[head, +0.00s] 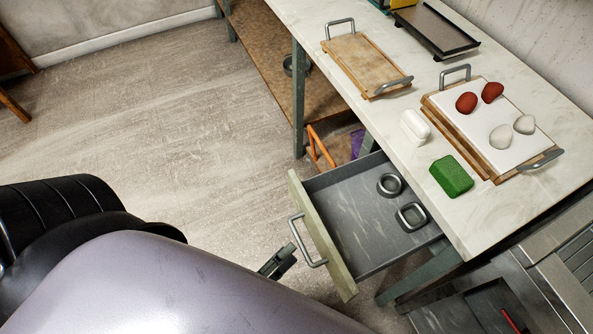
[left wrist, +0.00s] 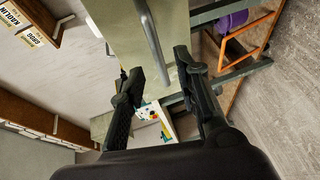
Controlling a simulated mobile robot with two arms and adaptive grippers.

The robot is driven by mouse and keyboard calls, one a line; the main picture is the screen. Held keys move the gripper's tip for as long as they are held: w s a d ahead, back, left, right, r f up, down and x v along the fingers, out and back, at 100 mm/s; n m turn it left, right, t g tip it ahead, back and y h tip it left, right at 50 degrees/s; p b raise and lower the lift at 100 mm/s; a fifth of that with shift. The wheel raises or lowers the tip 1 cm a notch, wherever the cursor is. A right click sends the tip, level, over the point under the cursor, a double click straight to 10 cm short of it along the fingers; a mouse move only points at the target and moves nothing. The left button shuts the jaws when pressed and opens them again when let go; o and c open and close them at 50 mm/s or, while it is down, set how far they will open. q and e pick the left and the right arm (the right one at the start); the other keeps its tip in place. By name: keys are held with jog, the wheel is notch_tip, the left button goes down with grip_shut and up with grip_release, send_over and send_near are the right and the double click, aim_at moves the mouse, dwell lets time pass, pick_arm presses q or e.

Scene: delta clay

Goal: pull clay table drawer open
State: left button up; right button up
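The clay table drawer (head: 350,222) stands pulled well out from under the table, with a round grey ring and a squarish grey ring lying inside. Its pale front panel has a grey bar handle (head: 303,243). My left gripper (head: 277,262) is just left of the handle, partly hidden by my arm, and looks apart from it. In the left wrist view my left gripper (left wrist: 158,78) has its fingers spread, with nothing gripped. The handle (left wrist: 152,42) and drawer front (left wrist: 125,45) lie ahead of the fingers. My right gripper is not in view.
The white table (head: 420,170) carries a green block (head: 451,176), a white roll (head: 415,127), a white-topped board (head: 500,150) with red and pale lumps, and a wooden tray (head: 365,62). An orange-edged crate (head: 335,145) sits below. The floor left of the drawer is clear.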

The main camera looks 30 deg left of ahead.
pick_arm(q)
jog(key=v, duration=0.6)
jog(key=shift+s, duration=0.2)
jog(key=shift+r, duration=0.1)
